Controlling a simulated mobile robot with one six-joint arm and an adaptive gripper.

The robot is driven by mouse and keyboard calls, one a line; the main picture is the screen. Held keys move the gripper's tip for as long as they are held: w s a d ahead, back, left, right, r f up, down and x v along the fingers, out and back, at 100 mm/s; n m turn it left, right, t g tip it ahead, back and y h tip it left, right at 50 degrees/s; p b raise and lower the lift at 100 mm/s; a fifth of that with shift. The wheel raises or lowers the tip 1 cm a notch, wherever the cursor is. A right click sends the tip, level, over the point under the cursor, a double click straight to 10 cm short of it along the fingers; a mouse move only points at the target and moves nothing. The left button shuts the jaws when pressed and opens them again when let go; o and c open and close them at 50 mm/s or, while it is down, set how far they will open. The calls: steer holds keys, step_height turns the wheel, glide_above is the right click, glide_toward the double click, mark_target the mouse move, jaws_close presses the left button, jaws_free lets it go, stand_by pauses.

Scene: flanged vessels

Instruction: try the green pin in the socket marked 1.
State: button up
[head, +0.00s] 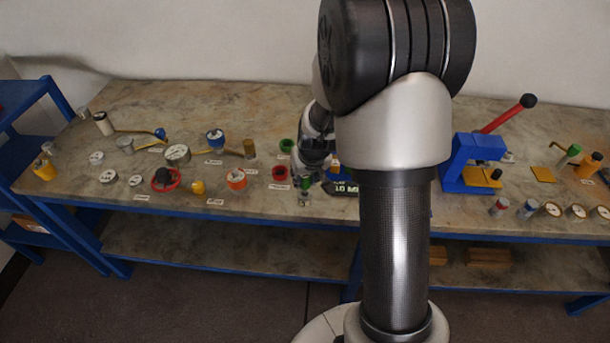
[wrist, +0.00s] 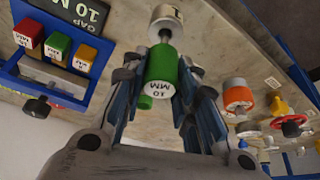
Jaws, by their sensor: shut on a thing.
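The green pin (wrist: 162,66), its end face lettered 10 MM, is between the two fingers of my gripper (wrist: 160,85) in the wrist view. My gripper is shut on it. A grey metal cylinder with a pale face marked 1 (wrist: 165,14) stands just beyond the pin's far end. I cannot tell whether the pin touches or enters it. In the head view my gripper (head: 305,178) is low over the bench's front part, with a bit of green at its tip and a small grey piece (head: 304,201) beneath. My arm hides part of the bench there.
A blue holder (wrist: 45,75) with red, green and yellow blocks and a dark GAP 10 sign (wrist: 80,12) is close by. An orange-banded vessel (head: 237,179) and a red cup (head: 279,173) stand left of my gripper. A blue press (head: 470,165) stands right.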

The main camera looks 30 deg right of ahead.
steer(key=shift+f+b, duration=0.95)
steer(key=shift+f, duration=0.85)
stand_by(0.4)
steer(key=shift+r, duration=0.1)
stand_by(1.0)
steer(key=shift+r+p, duration=2)
steer(key=shift+r, duration=0.15)
steer(key=shift+r+p, duration=2.45)
steer(key=shift+r, duration=0.6)
steer(key=shift+f, duration=0.1)
